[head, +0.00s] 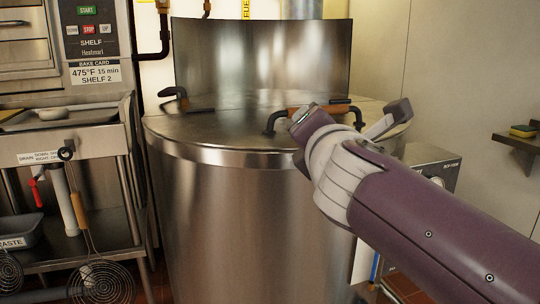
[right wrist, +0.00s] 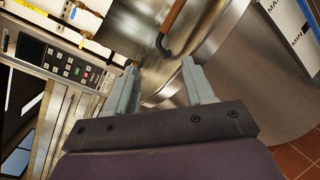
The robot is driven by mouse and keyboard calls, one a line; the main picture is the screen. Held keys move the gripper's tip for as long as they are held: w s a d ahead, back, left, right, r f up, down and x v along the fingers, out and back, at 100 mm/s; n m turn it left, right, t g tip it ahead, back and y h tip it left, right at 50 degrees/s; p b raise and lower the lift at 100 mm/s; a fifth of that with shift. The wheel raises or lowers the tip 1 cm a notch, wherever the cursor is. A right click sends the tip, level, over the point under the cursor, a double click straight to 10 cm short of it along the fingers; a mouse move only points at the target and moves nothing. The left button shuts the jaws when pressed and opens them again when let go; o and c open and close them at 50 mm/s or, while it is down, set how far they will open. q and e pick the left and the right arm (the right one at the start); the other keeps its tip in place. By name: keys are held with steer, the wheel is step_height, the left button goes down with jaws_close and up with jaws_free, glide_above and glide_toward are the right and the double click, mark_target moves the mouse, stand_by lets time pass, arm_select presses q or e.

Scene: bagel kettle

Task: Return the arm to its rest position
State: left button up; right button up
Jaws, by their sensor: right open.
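My right arm (head: 420,215) comes in from the right in the head view and reaches over the front right of the big steel kettle (head: 225,215). Its hand is in front of the lid's bar handle (head: 291,111) and hides part of it. In the right wrist view my right gripper (right wrist: 160,85) is open, with nothing between its two grey fingers. The brown handle bar (right wrist: 171,16) shows beyond the fingertips, apart from them. The kettle lid (head: 240,125) looks shut. My left gripper is not in view.
A steel stand (head: 75,140) with a tray and hanging strainers is at the left, below the oven panel (head: 90,35). A control box (head: 435,165) is right of the kettle. A wall shelf (head: 520,143) with a sponge is at the far right.

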steer(key=w+a+f+n+g+y+p, duration=0.1)
steer(key=a+f+n+y, duration=0.3)
steer(key=n, duration=0.7)
steer(key=a+f+n+g+y, duration=0.15)
steer(key=f+n, duration=0.45)
steer(key=n, duration=0.6)
step_height(320, 180, down, 15)
steer(key=s+d+n+g+h+p, duration=0.1)
steer(key=s+n+g+p, duration=0.3)
steer(key=n, duration=0.9)
steer(key=s+d+f+n+g+h+p, duration=0.2)
steer(key=s+d+f+n+g+h, duration=0.3)
steer(key=s+d+f+n+g, duration=0.75)
steer(key=d+r+m+t+p, duration=0.1)
steer(key=r+p, duration=1.6)
steer(key=p, duration=0.2)
steer(key=s+d+r+m+t+p, duration=0.1)
steer(key=d+r+m+t+p, duration=0.1)
steer(key=r+p, duration=1.6)
steer(key=shift+d+p, duration=0.2)
steer(key=shift+p, duration=0.35)
